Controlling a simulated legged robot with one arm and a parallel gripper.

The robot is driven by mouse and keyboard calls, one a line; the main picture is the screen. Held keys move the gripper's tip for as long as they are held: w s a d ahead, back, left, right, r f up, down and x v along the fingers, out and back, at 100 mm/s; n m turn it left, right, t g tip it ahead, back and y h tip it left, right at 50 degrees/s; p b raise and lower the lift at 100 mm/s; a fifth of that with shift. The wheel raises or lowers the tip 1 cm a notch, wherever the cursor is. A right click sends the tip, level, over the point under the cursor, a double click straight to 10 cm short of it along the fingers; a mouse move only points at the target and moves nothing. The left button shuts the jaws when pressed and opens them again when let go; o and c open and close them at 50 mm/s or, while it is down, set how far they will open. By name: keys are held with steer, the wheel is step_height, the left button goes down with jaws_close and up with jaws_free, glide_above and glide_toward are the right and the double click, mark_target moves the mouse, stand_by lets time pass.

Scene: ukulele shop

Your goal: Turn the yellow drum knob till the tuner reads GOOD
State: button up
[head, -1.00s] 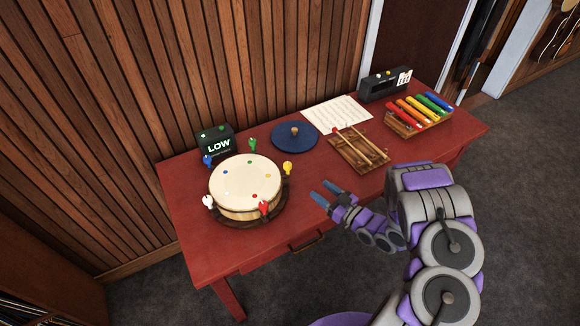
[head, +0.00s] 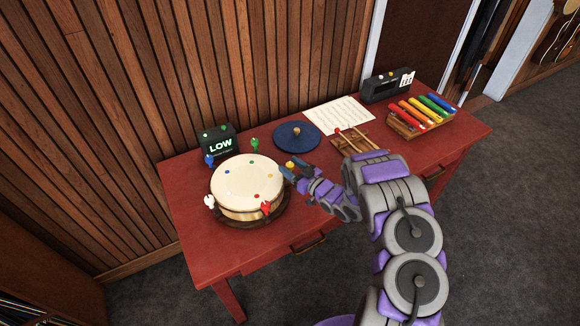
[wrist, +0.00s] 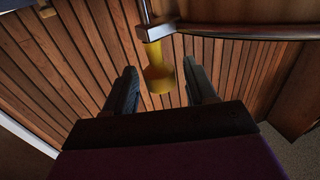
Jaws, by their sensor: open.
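The cream-topped drum (head: 246,181) sits on the red table with coloured knobs around its rim. The tuner (head: 219,145) behind it reads LOW. The yellow knob (head: 289,164) is on the drum's right side, partly hidden by my gripper (head: 287,170). In the wrist view the yellow knob (wrist: 159,75) hangs below a metal rim, between my gripper's fingers (wrist: 163,90). The fingers are open, with a gap showing on each side of the knob.
A blue disc (head: 297,136), a sheet of music (head: 338,114), a wooden rack with sticks (head: 352,141) and a colourful xylophone (head: 421,111) lie on the table (head: 205,263). Red (head: 265,207), white (head: 210,201), green and blue knobs also stand on the drum's rim.

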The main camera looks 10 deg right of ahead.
steer(key=shift+w+a, duration=0.25)
steer(key=shift+w, duration=0.1)
steer(key=c, duration=0.9)
